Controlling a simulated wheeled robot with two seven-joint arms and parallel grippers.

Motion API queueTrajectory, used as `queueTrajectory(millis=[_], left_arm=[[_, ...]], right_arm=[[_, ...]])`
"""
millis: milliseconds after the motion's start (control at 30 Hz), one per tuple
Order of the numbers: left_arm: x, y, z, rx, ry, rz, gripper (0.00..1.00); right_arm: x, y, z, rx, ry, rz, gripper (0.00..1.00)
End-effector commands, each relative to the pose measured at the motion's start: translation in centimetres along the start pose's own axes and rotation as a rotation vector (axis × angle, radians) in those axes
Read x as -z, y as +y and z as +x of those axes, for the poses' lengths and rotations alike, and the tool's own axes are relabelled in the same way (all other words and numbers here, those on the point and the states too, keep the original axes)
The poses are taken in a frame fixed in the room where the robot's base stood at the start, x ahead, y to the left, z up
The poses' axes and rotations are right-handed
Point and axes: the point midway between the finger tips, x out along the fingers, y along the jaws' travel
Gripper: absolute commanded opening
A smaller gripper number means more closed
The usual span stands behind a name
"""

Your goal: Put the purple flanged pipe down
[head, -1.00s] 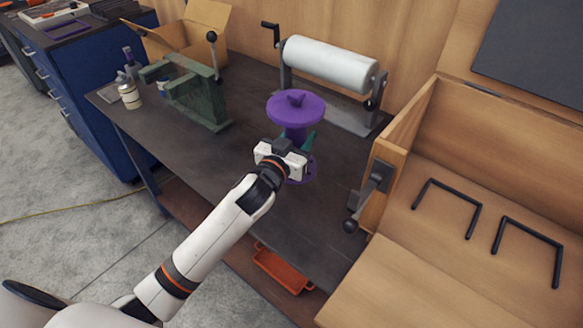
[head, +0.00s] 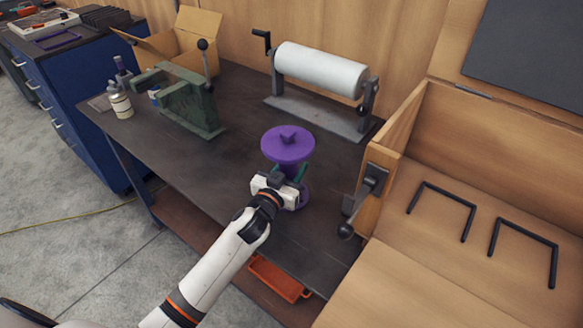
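The purple flanged pipe (head: 288,145) is upright at the front of the dark workbench, its round top flange with a small raised piece facing up. My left gripper (head: 289,176) comes in from the front left at the pipe's narrow middle, between the two flanges. It appears shut on the pipe; a green fingertip shows on the right side, and the other is hidden. The gripper covers much of the lower flange, so I cannot tell whether it touches the bench. My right gripper is not in view.
The workbench (head: 200,165) is clear left of the pipe. A green vise (head: 185,100) stands at the left, a white roll (head: 320,70) on a stand behind. A wooden box (head: 480,130) with a clamp (head: 368,185) is close on the right.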

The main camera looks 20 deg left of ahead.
Motion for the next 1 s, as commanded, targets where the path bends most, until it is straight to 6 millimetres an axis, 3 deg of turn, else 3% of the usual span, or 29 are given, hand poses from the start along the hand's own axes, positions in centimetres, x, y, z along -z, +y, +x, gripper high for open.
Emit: queueTrajectory(millis=[33,133,467,633,1000], left_arm=[[0.1,0.0,0.0,0.000,0.001,-0.001,0.49],[0.1,0.0,0.0,0.000,0.001,-0.001,0.64],[-0.4,0.0,0.0,0.000,0.001,0.000,0.64],[0.1,0.0,-2.4,0.000,0.003,-0.002,0.64],[0.1,0.0,-10.0,0.000,0.003,-0.002,0.64]], right_arm=[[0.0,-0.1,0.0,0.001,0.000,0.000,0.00],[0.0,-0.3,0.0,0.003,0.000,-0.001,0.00],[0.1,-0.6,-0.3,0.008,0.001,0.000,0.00],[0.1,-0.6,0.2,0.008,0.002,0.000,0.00],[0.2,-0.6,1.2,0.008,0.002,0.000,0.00]])
